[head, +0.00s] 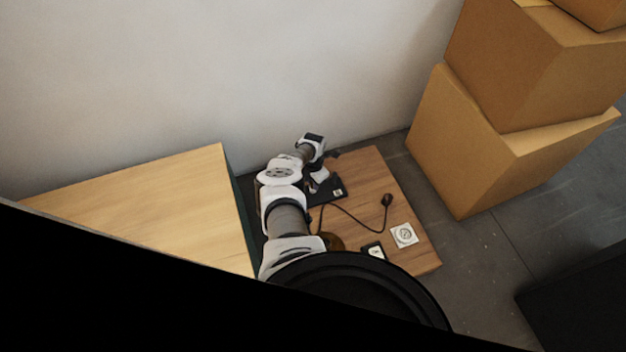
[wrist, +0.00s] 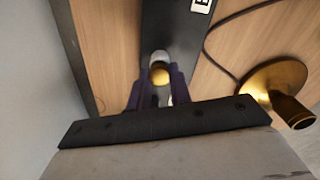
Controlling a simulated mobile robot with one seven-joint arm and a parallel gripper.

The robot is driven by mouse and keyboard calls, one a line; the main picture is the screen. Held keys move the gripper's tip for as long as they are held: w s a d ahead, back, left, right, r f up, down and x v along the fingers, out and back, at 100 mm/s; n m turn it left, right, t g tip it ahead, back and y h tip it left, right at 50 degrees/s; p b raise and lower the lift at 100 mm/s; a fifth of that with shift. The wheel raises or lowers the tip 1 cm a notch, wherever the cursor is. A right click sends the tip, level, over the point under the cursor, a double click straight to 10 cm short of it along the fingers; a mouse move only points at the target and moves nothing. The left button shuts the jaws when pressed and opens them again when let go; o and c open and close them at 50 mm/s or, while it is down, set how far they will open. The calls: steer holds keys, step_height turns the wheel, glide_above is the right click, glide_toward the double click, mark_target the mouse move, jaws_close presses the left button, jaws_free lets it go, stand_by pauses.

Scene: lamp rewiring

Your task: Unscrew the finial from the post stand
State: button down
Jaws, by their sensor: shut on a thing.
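The finial (wrist: 159,73) is a small gold ball in the wrist view, between the fingertips of my gripper (wrist: 158,88). My gripper is shut on it. A pale rounded piece (wrist: 160,56) shows just beyond the ball; I cannot tell whether it belongs to the post. The stand's black base (wrist: 176,28) lies on the wooden table, partly hidden by the fingers. In the head view the black base (head: 333,192) is at the table's far left, under the end of my arm. The finial and the post cannot be made out there.
A brass lamp base (wrist: 262,82) stands at the right in the wrist view. A dark cord with a plug (head: 387,200) crosses the wooden table (head: 362,170). A white card (head: 404,235) and a small black item (head: 374,250) lie nearer. Cardboard boxes (head: 475,150) stand right.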

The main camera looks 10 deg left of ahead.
steer(key=n+p, duration=0.1)
steer(key=n, duration=0.1)
steer(key=shift+r+n, duration=0.2)
steer(key=shift+n, duration=0.2)
steer(key=n+p, duration=0.1)
steer(key=n, duration=0.3)
steer(key=shift+f+n, duration=0.15)
steer(key=shift+n, duration=0.55)
steer(key=n, duration=0.4)
steer(key=shift+d, duration=0.1)
steer(key=n, duration=0.4)
